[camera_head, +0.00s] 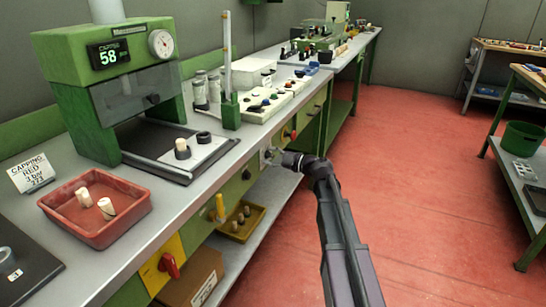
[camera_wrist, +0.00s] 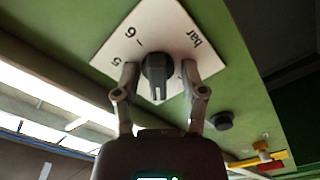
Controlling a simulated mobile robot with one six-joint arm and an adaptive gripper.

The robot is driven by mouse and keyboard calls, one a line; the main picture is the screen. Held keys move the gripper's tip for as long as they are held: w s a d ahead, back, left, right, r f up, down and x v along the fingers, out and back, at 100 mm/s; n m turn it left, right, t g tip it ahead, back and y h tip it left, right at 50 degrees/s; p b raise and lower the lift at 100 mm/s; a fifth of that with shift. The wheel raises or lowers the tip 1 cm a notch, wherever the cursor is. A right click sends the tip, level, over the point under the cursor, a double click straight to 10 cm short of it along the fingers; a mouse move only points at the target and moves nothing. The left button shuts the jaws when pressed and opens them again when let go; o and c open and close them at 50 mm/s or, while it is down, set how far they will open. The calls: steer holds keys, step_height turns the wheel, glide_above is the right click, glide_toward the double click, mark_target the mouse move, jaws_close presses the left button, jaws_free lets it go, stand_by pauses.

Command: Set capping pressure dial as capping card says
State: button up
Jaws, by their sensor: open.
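The capping card (camera_head: 33,174) stands at the left of the bench and appears to read "CAPPING RED 3 bar 273". The dial is a black knob (camera_wrist: 156,70) on a white plate (camera_wrist: 133,37), tilted in the wrist view, with "5", "6" and "bar" printed on it. The plate also shows on the green bench front in the head view (camera_head: 267,155). My gripper (camera_wrist: 159,80) is open, one finger on each side of the knob; I cannot tell if they touch it. The knob's exact setting is unclear and part of the scale is hidden.
The green capping machine (camera_head: 75,105) has a display reading 58 and a round gauge (camera_head: 161,43). A red tray (camera_head: 75,232) holds pale corks. A red handle (camera_head: 170,265), a yellow handle (camera_head: 220,207) and a red knob (camera_head: 293,134) stick out along the bench front. The red floor is clear.

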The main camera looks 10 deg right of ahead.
steer(key=shift+d, duration=0.1)
steer(key=v, duration=1.1)
steer(key=shift+s+d, duration=0.25)
steer(key=shift+s, duration=0.05)
